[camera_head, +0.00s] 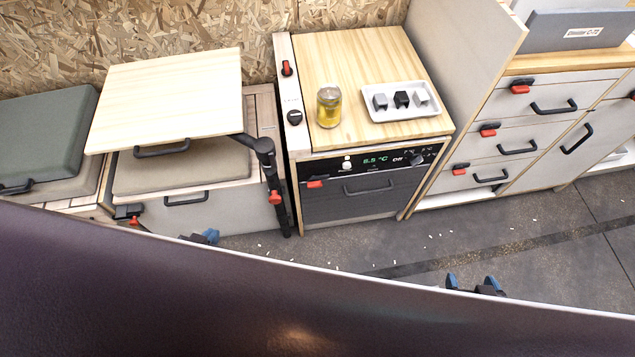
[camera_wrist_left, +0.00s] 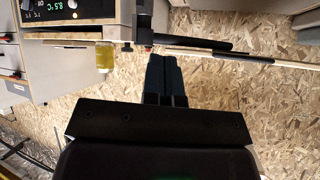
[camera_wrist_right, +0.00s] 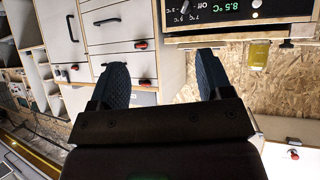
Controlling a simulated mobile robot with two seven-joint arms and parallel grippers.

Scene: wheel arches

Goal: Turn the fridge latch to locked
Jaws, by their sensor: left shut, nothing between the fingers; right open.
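The fridge (camera_head: 355,195) is the dark-fronted unit under a wooden top, with a lit temperature display and a dark bar handle. Its red latch (camera_head: 315,183) is at the upper left of the front, the red part lying roughly level; I cannot tell locked from unlocked. My left gripper (camera_head: 207,238) is shut and empty, to the left of the fridge and apart from it; its closed fingers show in the left wrist view (camera_wrist_left: 164,75). My right gripper (camera_head: 476,285) is open and empty, to the right of the fridge; its spread fingers show in the right wrist view (camera_wrist_right: 162,78). The latch is not clear in either wrist view.
A yellow jar (camera_head: 329,107) and a white tray (camera_head: 395,101) with small blocks stand on the fridge top. A raised wooden table (camera_head: 165,95) on a black swing arm (camera_head: 268,165) is at the left. Drawers (camera_head: 510,140) with red latches are at the right. Floor before the fridge is open.

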